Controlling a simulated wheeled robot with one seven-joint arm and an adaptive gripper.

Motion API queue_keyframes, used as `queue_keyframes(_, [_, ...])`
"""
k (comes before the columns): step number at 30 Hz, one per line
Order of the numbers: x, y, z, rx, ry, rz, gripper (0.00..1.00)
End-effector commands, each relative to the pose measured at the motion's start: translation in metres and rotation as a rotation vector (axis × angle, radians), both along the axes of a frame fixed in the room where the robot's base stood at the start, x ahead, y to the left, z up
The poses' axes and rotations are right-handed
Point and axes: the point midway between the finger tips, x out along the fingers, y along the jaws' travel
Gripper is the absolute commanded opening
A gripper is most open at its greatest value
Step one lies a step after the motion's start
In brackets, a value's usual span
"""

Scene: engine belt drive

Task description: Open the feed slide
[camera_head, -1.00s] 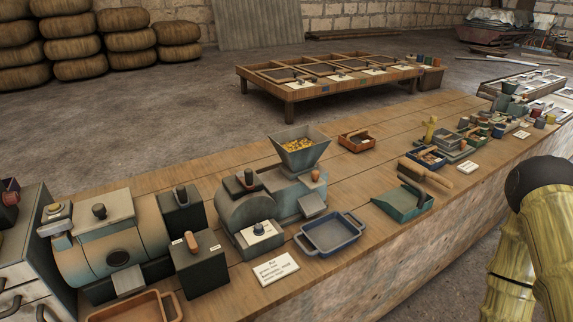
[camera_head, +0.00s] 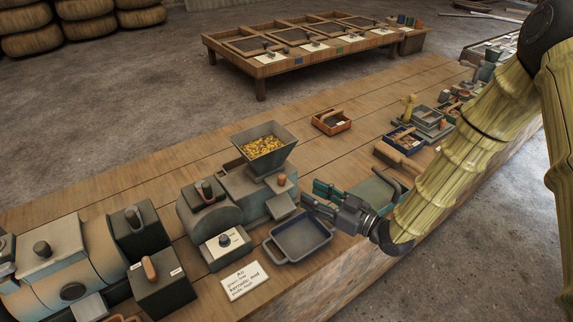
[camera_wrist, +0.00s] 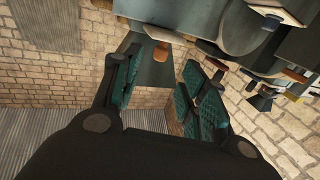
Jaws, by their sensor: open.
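The grey-green mill (camera_head: 246,190) stands on the bench with a hopper (camera_head: 265,147) of yellow grain on top. A small wooden knob (camera_head: 282,180), likely the feed slide's handle, sticks out below the hopper on its right side. My gripper (camera_head: 318,198) is open and empty, just right of the mill, near the spout (camera_head: 281,206) and right of the knob, apart from it. In the wrist view the teal-padded fingers (camera_wrist: 163,68) are spread. An orange-brown handle (camera_wrist: 160,32) shows beyond the gap between them; I cannot tell whether it is the same knob.
A blue tray (camera_head: 298,240) sits below the spout, close under my gripper. A dark box with an upright wooden-handled lever (camera_head: 150,268) and a card (camera_head: 245,278) stand to the left. A teal scoop (camera_head: 372,192) lies to the right.

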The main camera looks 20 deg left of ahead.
Motion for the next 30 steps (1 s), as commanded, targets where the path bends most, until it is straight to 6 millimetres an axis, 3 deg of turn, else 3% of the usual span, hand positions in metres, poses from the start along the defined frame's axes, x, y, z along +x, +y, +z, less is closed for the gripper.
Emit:
queue_keyframes(5, [0.003, 0.015, 0.007, 0.009, -0.014, 0.016, 0.43])
queue_keyframes(21, [0.031, 0.089, 0.006, 0.008, -0.011, 0.012, 0.43])
queue_keyframes(30, [0.037, 0.103, 0.005, 0.008, -0.011, 0.01, 0.43])
